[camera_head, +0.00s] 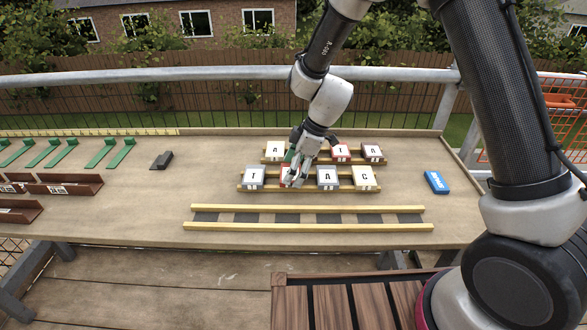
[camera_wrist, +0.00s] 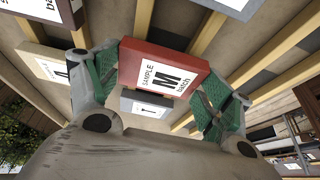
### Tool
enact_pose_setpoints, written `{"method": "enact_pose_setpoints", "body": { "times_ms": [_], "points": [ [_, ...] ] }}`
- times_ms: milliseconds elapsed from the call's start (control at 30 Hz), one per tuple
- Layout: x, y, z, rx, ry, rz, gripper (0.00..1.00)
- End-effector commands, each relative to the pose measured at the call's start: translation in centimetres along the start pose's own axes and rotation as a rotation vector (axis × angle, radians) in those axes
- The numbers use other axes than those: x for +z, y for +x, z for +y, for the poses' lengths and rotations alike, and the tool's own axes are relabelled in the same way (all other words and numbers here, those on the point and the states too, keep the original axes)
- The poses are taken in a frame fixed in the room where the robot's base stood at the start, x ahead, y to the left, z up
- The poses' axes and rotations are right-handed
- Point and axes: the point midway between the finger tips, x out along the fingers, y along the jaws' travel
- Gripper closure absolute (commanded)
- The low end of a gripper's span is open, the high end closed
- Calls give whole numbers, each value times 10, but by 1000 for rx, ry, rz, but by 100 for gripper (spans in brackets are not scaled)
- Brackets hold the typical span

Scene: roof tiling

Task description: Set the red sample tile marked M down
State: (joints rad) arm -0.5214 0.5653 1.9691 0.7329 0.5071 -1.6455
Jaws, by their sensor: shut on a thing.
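The red sample tile marked M (camera_wrist: 164,72) is between the two fingers of my gripper (camera_wrist: 150,85) in the wrist view, with its label reading SAMPLE M batch. In the head view my gripper (camera_head: 297,166) is over the front row of tiles, and only a little of the red tile (camera_head: 286,172) shows beside the fingers. It is between a grey tile (camera_head: 253,177) on the left and a grey tile marked A (camera_head: 327,177) on the right. I cannot tell whether it touches the rails beneath.
A cream tile marked C (camera_head: 364,177) ends the front row. Behind stand a cream tile marked A (camera_head: 275,150) and a red tile (camera_head: 341,152). Empty yellow rails (camera_head: 310,226) lie in front.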

Motion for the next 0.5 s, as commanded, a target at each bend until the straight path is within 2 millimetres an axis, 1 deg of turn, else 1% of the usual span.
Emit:
{"method": "enact_pose_setpoints", "body": {
  "times_ms": [167, 433, 467, 500],
  "points": [
    [0, 1, 0, 0, 0, 0, 48],
    [3, 8, 0, 1, 0, 0, 48],
    [3, 8, 0, 1, -1, 0, 15],
    [3, 8, 0, 1, -1, 0, 7]
  ]
}}
